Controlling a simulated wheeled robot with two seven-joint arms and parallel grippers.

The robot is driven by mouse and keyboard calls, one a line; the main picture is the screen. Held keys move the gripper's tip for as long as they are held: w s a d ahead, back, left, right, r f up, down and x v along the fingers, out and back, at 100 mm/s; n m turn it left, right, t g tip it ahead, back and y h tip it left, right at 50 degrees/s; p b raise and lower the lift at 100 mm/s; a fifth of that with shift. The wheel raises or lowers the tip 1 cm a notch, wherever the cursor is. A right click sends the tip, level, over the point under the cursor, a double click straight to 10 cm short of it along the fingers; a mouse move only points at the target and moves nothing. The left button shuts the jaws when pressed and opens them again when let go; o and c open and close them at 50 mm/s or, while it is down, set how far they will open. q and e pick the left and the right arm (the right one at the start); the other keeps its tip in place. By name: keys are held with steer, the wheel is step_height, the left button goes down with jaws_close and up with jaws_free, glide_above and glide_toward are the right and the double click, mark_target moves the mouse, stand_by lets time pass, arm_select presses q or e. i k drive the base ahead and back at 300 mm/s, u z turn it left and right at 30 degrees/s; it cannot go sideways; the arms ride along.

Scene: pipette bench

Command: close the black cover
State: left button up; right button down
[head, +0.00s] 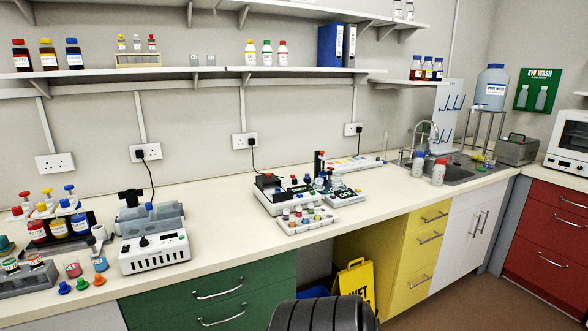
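A white bench device (277,207) stands near the middle of the counter with a black part (267,182) on its back left, which looks like the black cover. It is small in the picture, and I cannot tell how far open it is. A second white device (155,253) on the left has a grey see-through top with a black knob (131,197) at its back. Neither of my grippers shows in the head view.
A tube rack (307,219) stands in front of the middle device. Several coloured bottles and caps crowd the left counter. The counter (222,222) between the two devices is clear. A sink (455,174) and taps are at the right. Shelves hang above.

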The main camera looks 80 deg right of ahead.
mark_target(260, 179)
steer(key=z, duration=0.9)
steer(key=i, duration=0.8)
steer(key=z, duration=1)
